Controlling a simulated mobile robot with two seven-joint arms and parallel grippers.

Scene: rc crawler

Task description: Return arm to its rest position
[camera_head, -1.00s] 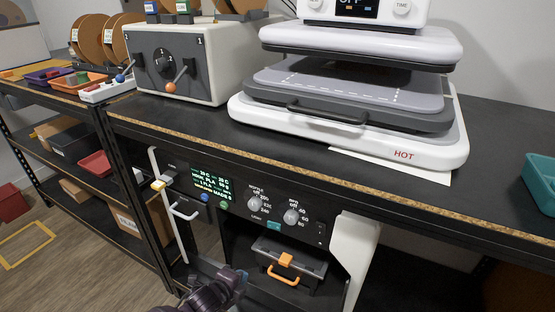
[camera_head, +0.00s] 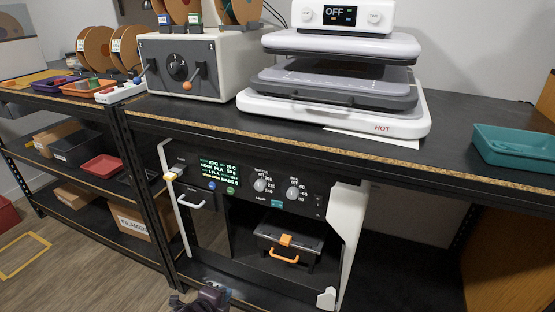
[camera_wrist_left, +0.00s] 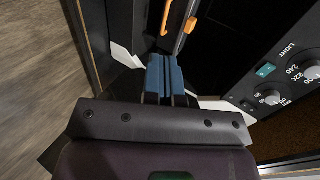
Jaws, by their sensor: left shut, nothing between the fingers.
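My left gripper shows only in part at the bottom edge of the head view (camera_head: 207,297), low in front of the printer-like machine (camera_head: 326,208) under the bench. In the left wrist view its two blue fingers (camera_wrist_left: 165,72) are together with nothing between them. The machine's open bay holds a dark box with an orange handle (camera_head: 284,257), beyond the gripper and apart from it. The dial panel (camera_wrist_left: 285,88) lies to the right in the wrist view. The rest of my left arm is mostly out of frame, and my right gripper is not in view.
The bench (camera_head: 470,185) carries a heat press (camera_head: 340,119) marked HOT, a grey box with levers (camera_head: 215,60) and a teal tray (camera_head: 510,150). A shelf rack (camera_head: 80,205) stands at the left.

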